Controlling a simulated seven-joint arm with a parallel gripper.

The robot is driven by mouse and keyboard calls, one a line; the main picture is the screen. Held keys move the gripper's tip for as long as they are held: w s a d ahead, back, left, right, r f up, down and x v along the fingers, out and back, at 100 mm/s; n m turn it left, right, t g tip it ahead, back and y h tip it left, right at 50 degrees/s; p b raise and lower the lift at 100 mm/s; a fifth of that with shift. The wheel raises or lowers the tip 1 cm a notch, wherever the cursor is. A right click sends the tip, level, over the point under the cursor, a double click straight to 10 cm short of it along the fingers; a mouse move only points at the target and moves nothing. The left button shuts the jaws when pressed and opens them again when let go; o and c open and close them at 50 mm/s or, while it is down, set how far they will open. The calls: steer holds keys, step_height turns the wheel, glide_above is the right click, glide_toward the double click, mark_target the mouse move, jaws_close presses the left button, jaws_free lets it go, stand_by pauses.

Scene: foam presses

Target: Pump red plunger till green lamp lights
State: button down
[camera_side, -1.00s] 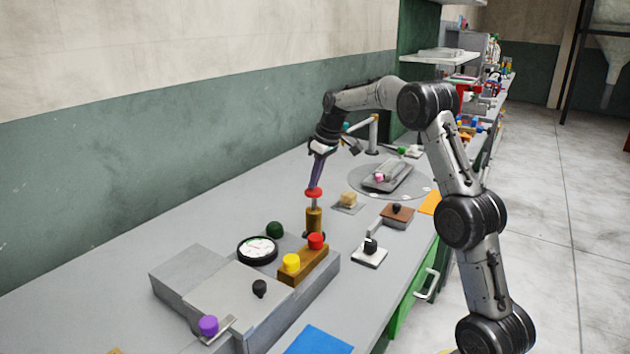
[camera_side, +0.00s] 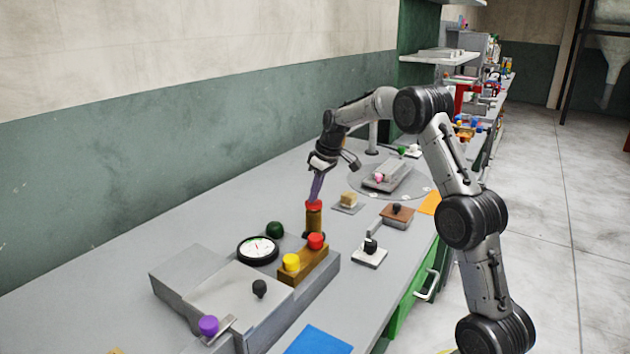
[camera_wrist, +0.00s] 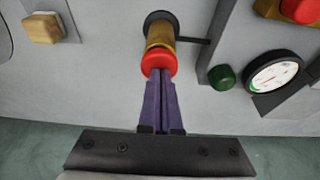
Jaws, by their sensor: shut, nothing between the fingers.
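The red plunger (camera_side: 313,205) sits on top of an upright brass cylinder (camera_side: 314,221), with its red cap down against the cylinder's top. In the wrist view the red cap (camera_wrist: 158,64) is right at my fingertips, with the brass body (camera_wrist: 160,36) beyond it. My gripper (camera_side: 314,200) is shut and empty, its purple fingers pointing down onto the cap and appearing to touch it. A dark green dome (camera_side: 275,229), which looks unlit, stands beside the dial gauge (camera_side: 258,250); it also shows in the wrist view (camera_wrist: 223,77).
A grey press housing (camera_side: 230,290) with red and yellow buttons (camera_side: 291,262) and a purple knob (camera_side: 208,325) stands in front. A small block on a plate (camera_side: 349,199) and a black-knobbed switch (camera_side: 370,247) are to the right. The bench by the wall is clear.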

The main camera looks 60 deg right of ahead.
steer(key=shift+s+f, duration=0.1)
steer(key=shift+f, duration=0.25)
steer(key=w+v, duration=0.1)
steer(key=v, duration=1.3)
steer(key=shift+w+r, duration=0.2)
steer(key=shift+r, duration=0.25)
